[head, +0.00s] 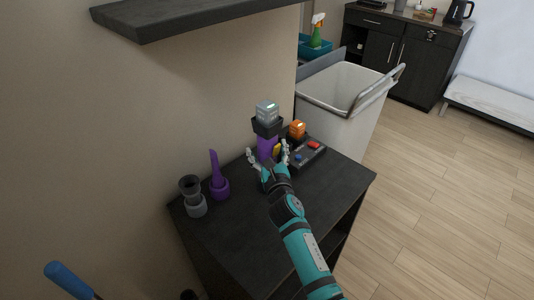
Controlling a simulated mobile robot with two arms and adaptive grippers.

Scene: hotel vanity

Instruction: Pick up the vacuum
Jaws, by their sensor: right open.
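What looks like the vacuum, a purple upright body with a black and grey top (267,117), stands at the back of the dark vanity top (320,190) near the wall. My right gripper (268,153) is open in front of it, with one finger to each side of its purple lower part. The gripper partly hides that lower part, and I cannot tell whether the fingers touch it. My left gripper is not in view.
A purple nozzle piece (219,180) and a grey cup-shaped piece (195,198) stand to the left. A dark base with an orange-topped item (298,129) is close on the right. A shelf (190,18) overhangs above. A white bin cart (345,95) stands behind.

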